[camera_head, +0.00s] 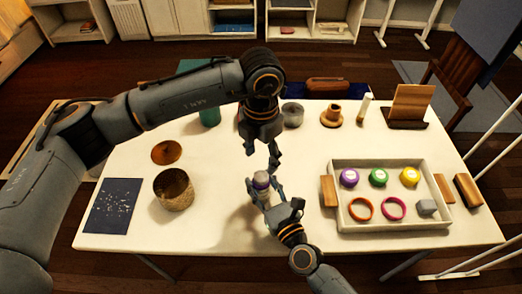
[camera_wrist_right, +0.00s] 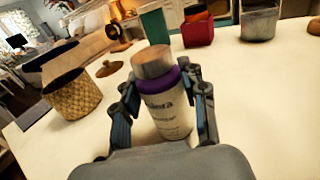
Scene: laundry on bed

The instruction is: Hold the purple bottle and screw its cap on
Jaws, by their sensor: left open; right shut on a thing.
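The purple bottle (camera_head: 261,182) stands upright on the table, with a pale label and a purple band near its top. In the right wrist view the bottle (camera_wrist_right: 166,112) carries a brownish-grey metallic cylinder (camera_wrist_right: 152,62) above the purple band; I cannot tell whether this is a cap or the neck. My right gripper (camera_head: 265,190) is shut around the bottle's sides. My left gripper (camera_head: 261,156) is open and empty, pointing down just above the bottle. A purple round lid-like piece (camera_head: 349,177) lies in the tray.
The white tray (camera_head: 390,228) at the right also holds green (camera_head: 378,177) and yellow (camera_head: 409,176) round pieces, two rings and a grey block. A woven basket (camera_head: 174,190) and its round lid (camera_head: 166,152) are at the left. A cup (camera_head: 332,115) and grey tin (camera_head: 292,114) stand behind.

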